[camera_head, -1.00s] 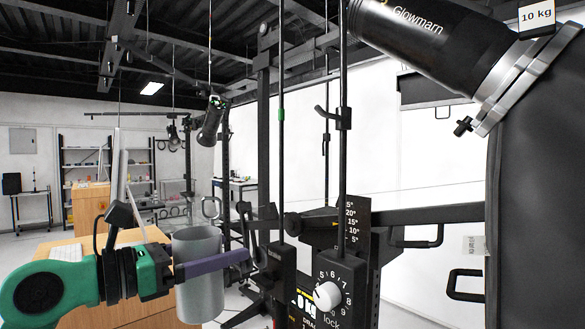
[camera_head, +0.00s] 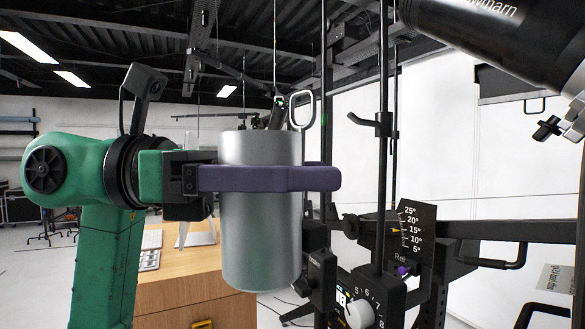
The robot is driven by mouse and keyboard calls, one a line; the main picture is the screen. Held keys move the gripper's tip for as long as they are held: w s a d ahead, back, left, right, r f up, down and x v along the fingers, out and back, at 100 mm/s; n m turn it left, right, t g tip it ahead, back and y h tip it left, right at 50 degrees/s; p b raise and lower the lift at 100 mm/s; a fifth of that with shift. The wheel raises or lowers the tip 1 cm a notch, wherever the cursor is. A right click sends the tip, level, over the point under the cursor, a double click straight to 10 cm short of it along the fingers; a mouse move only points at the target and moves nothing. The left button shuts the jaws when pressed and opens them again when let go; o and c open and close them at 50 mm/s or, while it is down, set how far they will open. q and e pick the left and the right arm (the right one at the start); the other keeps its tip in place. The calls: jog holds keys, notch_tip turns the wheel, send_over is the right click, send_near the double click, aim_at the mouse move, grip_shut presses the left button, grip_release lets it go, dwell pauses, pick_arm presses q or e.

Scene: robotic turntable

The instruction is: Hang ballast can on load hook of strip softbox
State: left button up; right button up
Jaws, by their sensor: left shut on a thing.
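The ballast can (camera_head: 260,245) is a grey metal cylinder, upright, with a pale wire loop (camera_head: 301,110) above its right rim. My left gripper (camera_head: 328,179) is shut on the can, its purple finger across the can's upper half; the far finger is mostly hidden. The can is in the air. To its right, a dark upturned hook (camera_head: 362,121) sticks out leftward from an upright rod, apart from the loop and at a similar height in the picture. The black lamp body (camera_head: 500,35) of the strip softbox is at the upper right. My right gripper is not visible.
A black control box with a dial (camera_head: 360,313) and an angle scale (camera_head: 410,232) stand below the hook. A horizontal black bar (camera_head: 480,231) runs to the right. A wooden desk (camera_head: 190,275) is behind the can.

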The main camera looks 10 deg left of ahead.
pick_arm(q)
jog(key=w+d+f, duration=0.1)
jog(key=w+d, duration=0.3)
jog(key=d, duration=0.2)
jog(key=shift+w+d+f+p, duration=0.2)
jog(key=shift+w+d+p, duration=0.1)
jog(key=shift+p, duration=0.1)
jog(key=shift+f, duration=0.1)
dwell(0.6)
jog(key=o, duration=1.2)
jog(key=shift+s, duration=0.1)
jog(key=shift+c, duration=0.2)
